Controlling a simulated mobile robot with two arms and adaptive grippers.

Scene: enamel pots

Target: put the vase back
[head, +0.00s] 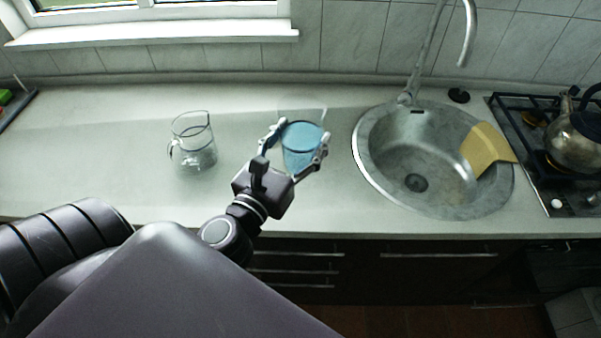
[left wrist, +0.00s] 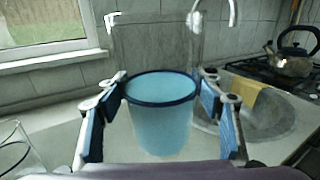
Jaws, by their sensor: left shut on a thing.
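The vase (head: 302,148) is a glass vessel with a blue lower part, a darker blue ring and clear walls rising above it. In the left wrist view the vase (left wrist: 162,125) stands upright in the middle, between the fingers. My left gripper (head: 298,148) is shut on it from both sides around the blue part. The fingers show blue inner pads in the left wrist view (left wrist: 163,115). I cannot tell whether the base of the vase touches the counter. My right gripper is not in view.
A clear glass jug (head: 194,150) stands on the counter (head: 90,150) to the left. A round sink (head: 400,190) with a yellow cloth (head: 488,150) and a faucet (head: 412,80) lies to the right. A kettle (head: 577,135) sits on the stove. The counter's left part is clear.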

